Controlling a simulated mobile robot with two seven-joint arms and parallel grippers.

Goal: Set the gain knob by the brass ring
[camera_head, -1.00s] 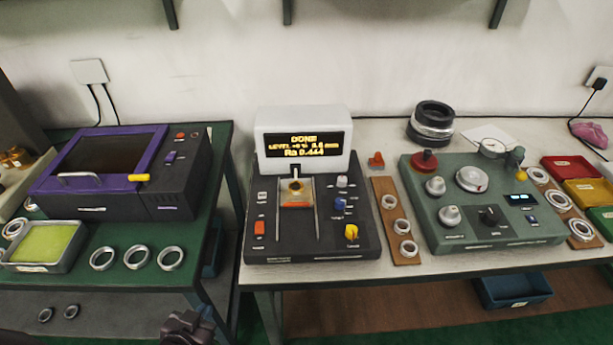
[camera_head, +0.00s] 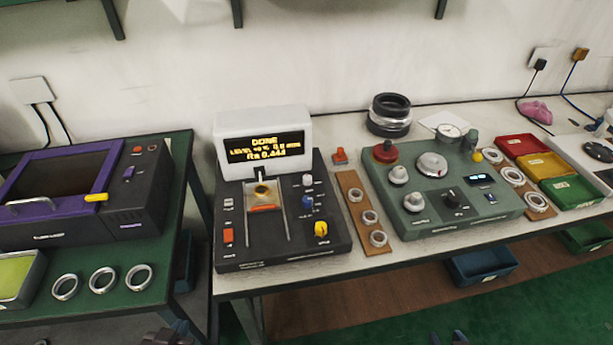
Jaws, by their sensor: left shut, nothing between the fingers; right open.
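The black tester (camera_head: 335,240) stands on the right bench, with a white display (camera_head: 264,148) reading DONE, a level line and Ra 0.444. A brass-coloured ring (camera_head: 262,192) sits on its central stage. To the right of the stage are a grey knob (camera_head: 307,180), a blue knob (camera_head: 307,201) and a yellow knob (camera_head: 321,229). Their labels are too small to read, so I cannot tell which is gain. My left gripper (camera_head: 165,339) is shut and empty at the bottom edge. My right gripper (camera_head: 448,339) is open at the bottom edge, mostly cut off. Both are away from the tester.
A wooden strip with several rings (camera_head: 352,189) lies right of the tester, then a green control panel (camera_head: 480,211). Red (camera_head: 522,145), yellow (camera_head: 546,166) and green (camera_head: 572,192) bins stand further right. A purple-lidded machine (camera_head: 130,205) and several steel rings (camera_head: 102,280) are on the left bench.

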